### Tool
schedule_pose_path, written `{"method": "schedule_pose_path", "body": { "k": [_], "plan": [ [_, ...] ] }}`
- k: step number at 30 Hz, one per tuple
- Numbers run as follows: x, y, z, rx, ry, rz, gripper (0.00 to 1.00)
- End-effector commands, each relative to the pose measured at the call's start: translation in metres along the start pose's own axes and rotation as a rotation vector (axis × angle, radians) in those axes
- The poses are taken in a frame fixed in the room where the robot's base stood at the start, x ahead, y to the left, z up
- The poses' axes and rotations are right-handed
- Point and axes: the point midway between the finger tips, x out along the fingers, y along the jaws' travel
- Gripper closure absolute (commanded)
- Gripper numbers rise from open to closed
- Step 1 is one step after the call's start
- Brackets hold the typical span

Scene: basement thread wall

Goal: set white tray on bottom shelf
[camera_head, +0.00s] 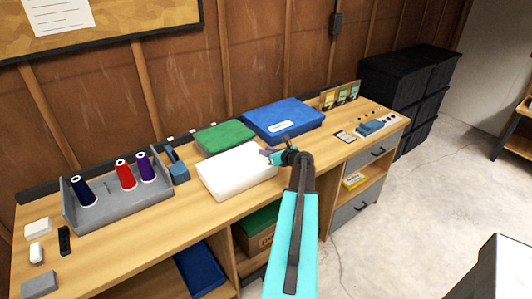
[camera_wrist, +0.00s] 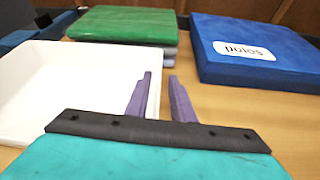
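The white tray (camera_head: 237,172) sits on the wooden workbench, in front of a green box. In the wrist view the tray (camera_wrist: 60,85) fills the left side, and its inside looks empty. My gripper (camera_head: 273,155) is at the tray's right end, low over the bench. In the wrist view my purple gripper fingers (camera_wrist: 160,78) stand apart, close to the tray's right wall. I cannot tell whether they touch it. Below the bench top are open compartments, one with a cardboard box (camera_head: 256,241) and one with a blue bin (camera_head: 201,270); their floors are mostly hidden.
A green box (camera_head: 223,137) and a blue box (camera_head: 284,120) lie behind the tray. A grey thread holder (camera_head: 110,203) with spools stands at left. The concrete floor in front is clear.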

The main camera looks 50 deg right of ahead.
Motion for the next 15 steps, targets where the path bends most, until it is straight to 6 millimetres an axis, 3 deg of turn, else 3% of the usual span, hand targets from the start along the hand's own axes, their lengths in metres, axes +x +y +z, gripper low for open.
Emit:
{"method": "schedule_pose_path", "body": {
  "k": [15],
  "plan": [
    [-0.065,0.001,-0.002,0.001,-0.001,-0.001,0.78]
  ]
}}
